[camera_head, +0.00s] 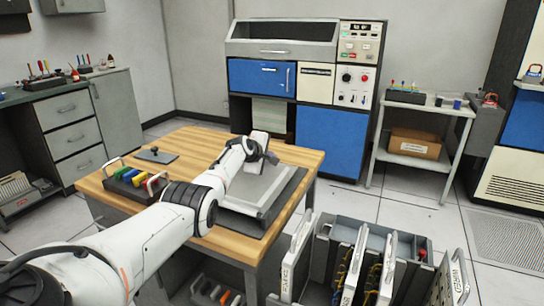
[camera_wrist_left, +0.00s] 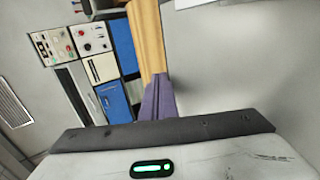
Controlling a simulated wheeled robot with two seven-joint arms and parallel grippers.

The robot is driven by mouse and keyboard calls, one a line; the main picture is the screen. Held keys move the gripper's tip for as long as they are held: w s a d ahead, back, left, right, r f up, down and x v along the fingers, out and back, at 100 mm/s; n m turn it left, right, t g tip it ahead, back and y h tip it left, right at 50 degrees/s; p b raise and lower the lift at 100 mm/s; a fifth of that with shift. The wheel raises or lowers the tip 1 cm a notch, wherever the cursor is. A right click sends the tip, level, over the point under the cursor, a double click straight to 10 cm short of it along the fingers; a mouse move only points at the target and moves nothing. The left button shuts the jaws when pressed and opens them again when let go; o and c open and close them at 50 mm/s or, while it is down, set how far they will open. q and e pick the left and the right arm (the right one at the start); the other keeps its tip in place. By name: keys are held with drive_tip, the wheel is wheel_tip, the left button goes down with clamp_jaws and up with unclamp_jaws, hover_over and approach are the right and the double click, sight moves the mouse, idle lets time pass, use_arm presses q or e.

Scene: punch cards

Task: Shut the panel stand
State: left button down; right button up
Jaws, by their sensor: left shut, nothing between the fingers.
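The panel stand (camera_head: 293,188) lies on the wooden table, a dark base with a light grey panel (camera_head: 262,183) over it. The panel looks low and slightly tilted; I cannot tell its exact gap from the base. My left gripper (camera_head: 272,157) is at the stand's far end, its arm crossing the stand's left side and hiding part of it. In the left wrist view the shut, empty fingers (camera_wrist_left: 158,98) are beside a large grey surface (camera_wrist_left: 240,60), likely the panel. Contact is unclear. My right gripper is not in view.
A rack of coloured punch-card pieces (camera_head: 130,183) and a small dark plate (camera_head: 156,156) sit on the table's left. A crate with upright handled panels (camera_head: 350,262) stands at the front right. A blue cabinet (camera_head: 331,143) is behind; a side shelf (camera_head: 415,158) holds a cardboard box.

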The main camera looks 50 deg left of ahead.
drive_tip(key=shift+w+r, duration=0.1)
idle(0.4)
